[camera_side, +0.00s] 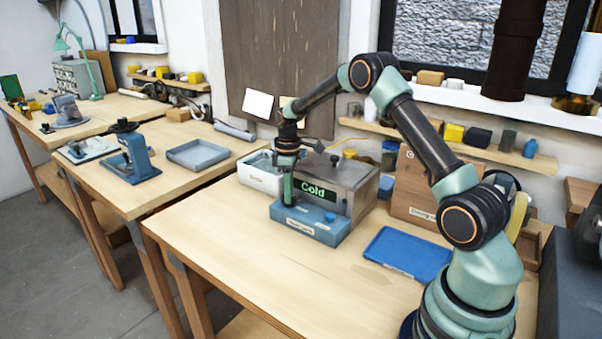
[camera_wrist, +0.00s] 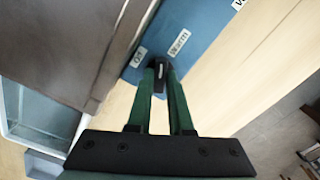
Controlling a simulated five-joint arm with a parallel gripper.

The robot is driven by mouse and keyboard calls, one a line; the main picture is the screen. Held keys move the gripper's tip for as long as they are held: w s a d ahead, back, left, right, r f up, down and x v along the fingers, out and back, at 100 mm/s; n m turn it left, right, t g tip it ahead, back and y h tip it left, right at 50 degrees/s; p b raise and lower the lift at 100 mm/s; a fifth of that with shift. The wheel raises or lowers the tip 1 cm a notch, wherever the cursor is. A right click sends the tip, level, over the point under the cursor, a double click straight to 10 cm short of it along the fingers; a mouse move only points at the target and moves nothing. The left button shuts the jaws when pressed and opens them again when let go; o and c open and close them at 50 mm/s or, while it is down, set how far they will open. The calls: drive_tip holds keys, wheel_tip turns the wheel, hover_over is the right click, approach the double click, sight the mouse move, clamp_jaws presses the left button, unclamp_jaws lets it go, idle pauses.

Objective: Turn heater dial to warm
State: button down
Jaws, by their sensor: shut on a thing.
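The heater (camera_side: 345,185) is a grey metal box on a blue base (camera_side: 325,229); its display reads "Cold" in green. In the wrist view the black dial (camera_wrist: 161,72) sits on the blue panel (camera_wrist: 190,20), near labels that read "Off" and "Warm". My gripper (camera_side: 288,200) points down at the left end of the blue base. In the wrist view its green fingers (camera_wrist: 162,78) are shut on the dial, one on each side. The fingers partly cover the dial, and I cannot tell which label it points to.
A white bin (camera_side: 260,178) stands close to the left of the heater. A blue tray (camera_side: 408,254) lies to its right and a cardboard box (camera_side: 415,195) stands behind that. The front of the wooden bench (camera_side: 250,275) is clear.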

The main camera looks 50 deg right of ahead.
drive_tip(key=m, duration=0.5)
drive_tip(key=shift+r, duration=0.1)
drive_tip(key=shift+m, duration=0.3)
idle(0.4)
drive_tip(key=c, duration=0.8)
unclamp_jaws()
wheel_tip(320, 180, up, 12)
drive_tip(key=shift+r, duration=0.1)
